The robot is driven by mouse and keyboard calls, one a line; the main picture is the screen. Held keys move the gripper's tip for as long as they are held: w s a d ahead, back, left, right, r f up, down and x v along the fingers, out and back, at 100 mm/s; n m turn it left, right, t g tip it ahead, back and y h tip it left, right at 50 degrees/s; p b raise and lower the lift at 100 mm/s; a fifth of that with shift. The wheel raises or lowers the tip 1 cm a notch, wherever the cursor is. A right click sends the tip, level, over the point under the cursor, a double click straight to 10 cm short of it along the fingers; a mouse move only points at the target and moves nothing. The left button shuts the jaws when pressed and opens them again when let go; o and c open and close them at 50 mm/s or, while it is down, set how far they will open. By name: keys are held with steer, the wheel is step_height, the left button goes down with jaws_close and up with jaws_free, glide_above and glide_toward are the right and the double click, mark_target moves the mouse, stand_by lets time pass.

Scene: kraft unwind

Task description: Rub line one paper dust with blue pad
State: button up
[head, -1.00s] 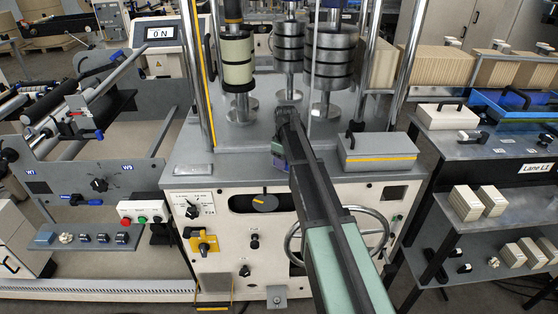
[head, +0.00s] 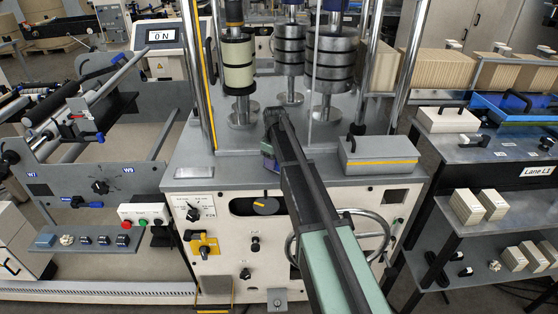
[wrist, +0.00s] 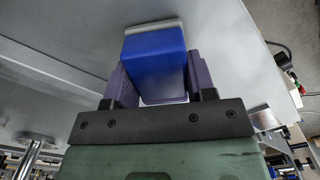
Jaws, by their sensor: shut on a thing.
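My gripper (wrist: 155,85) is shut on a blue pad (wrist: 155,60), with a purple finger on each side. The pad's pale grey face is at its far end, against or very near the grey machine deck (wrist: 70,35); I cannot tell if it touches. In the head view my gripper (head: 270,155) is low over the front middle of the deck (head: 225,170). My arm hides most of the pad there. I cannot make out any paper dust on the deck.
Stacked rollers (head: 238,65) and steel weights (head: 330,60) stand behind my gripper. A grey box with a yellow stripe (head: 380,158) sits at the deck's right. A small plate (head: 194,172) lies at the left front. Upright posts flank the deck, whose left front is mostly clear.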

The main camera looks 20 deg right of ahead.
mark_target(262, 166)
steer(key=shift+w+a+f, duration=0.1)
steer(key=shift+w+a, duration=0.45)
steer(key=shift+a, duration=1.25)
steer(key=shift+w+a, duration=0.5)
steer(key=shift+a, duration=1.3)
steer(key=shift+w+a+f, duration=0.1)
steer(key=shift+w+a, duration=0.45)
steer(key=shift+a, duration=1.25)
steer(key=shift+w+d+r, duration=0.1)
steer(key=shift+w, duration=0.65)
steer(key=shift+s+d+r, duration=0.1)
steer(key=shift+s+d, duration=0.2)
steer(key=shift+d, duration=0.65)
steer(key=shift+s+d, duration=0.25)
steer(key=shift+d, duration=0.7)
steer(key=shift+s+d, duration=0.25)
steer(key=shift+d, duration=0.45)
steer(key=shift+s+d, duration=0.2)
steer(key=shift+d, duration=0.45)
steer(key=shift+s+d, duration=0.25)
steer(key=shift+d, duration=0.55)
steer(key=shift+s+d, duration=0.2)
steer(key=shift+d, duration=0.55)
steer(key=shift+s+d, duration=0.25)
steer(key=shift+d, duration=0.55)
steer(key=shift+s+d, duration=0.3)
steer(key=shift+d, duration=0.6)
steer(key=shift+s+d, duration=0.3)
steer(key=shift+d, duration=0.55)
